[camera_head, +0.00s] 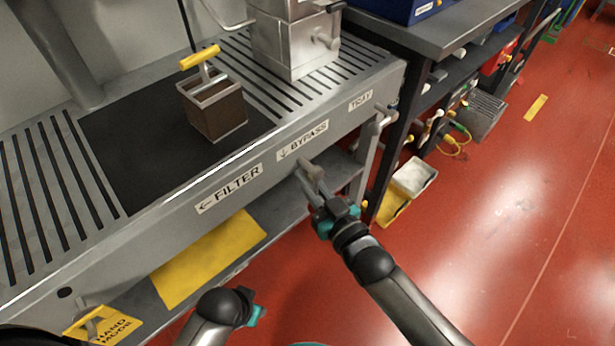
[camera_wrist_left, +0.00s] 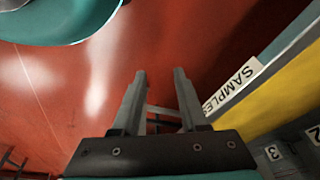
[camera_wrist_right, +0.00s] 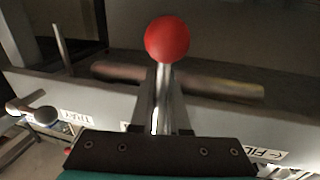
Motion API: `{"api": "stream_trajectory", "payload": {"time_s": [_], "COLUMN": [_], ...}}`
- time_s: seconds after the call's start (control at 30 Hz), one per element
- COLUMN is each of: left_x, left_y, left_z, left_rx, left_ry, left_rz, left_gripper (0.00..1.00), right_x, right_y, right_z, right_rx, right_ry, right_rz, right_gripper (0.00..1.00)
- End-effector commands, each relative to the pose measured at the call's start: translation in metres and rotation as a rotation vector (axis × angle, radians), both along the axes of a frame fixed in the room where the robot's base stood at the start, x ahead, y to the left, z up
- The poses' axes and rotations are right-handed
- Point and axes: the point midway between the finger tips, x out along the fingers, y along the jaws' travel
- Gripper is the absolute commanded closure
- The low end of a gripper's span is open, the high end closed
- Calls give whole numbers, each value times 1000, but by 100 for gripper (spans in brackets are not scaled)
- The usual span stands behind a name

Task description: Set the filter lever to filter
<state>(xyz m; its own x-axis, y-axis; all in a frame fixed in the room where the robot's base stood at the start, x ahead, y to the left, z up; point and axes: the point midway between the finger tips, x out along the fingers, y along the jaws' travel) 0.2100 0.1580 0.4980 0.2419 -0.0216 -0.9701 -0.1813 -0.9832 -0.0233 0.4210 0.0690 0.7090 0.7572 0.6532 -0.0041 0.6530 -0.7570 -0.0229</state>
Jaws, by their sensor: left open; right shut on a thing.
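The filter lever shows in the right wrist view as a metal rod with a red ball knob (camera_wrist_right: 167,40). My right gripper (camera_wrist_right: 163,105) is shut on the rod, with the knob standing beyond the fingertips. In the head view my right gripper (camera_head: 312,185) is at the bench front, below the BYPASS label (camera_head: 302,141) with its down arrow. The knob is hidden there. The FILTER label (camera_head: 230,188), with a left arrow, is to the left. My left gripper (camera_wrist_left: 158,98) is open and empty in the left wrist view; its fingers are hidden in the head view.
The grey bench (camera_head: 85,250) has slotted drains and a dark mat holding a brown box (camera_head: 217,112) with a yellow handle. A yellow sheet (camera_head: 208,260) lies on the lower shelf. Bins (camera_head: 414,177) stand at the right. The red floor at right is mostly clear.

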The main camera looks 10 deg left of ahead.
Motion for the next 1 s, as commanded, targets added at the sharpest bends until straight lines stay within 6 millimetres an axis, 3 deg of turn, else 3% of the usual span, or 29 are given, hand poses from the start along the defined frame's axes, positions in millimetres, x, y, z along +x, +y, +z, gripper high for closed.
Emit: {"api": "stream_trajectory", "payload": {"time_s": [0.6, 1.0], "left_x": [-37, -62], "left_y": [25, 45], "left_z": [-63, -85], "left_rx": [32, 50], "left_ry": [37, 37], "left_rz": [-6, -8], "left_gripper": [57, 57], "right_x": [-15, -24], "right_y": [11, 18], "right_z": [3, 5], "right_rx": [199, 323], "right_ry": [261, 420], "right_rz": [0, 0], "right_gripper": [100, 100]}}
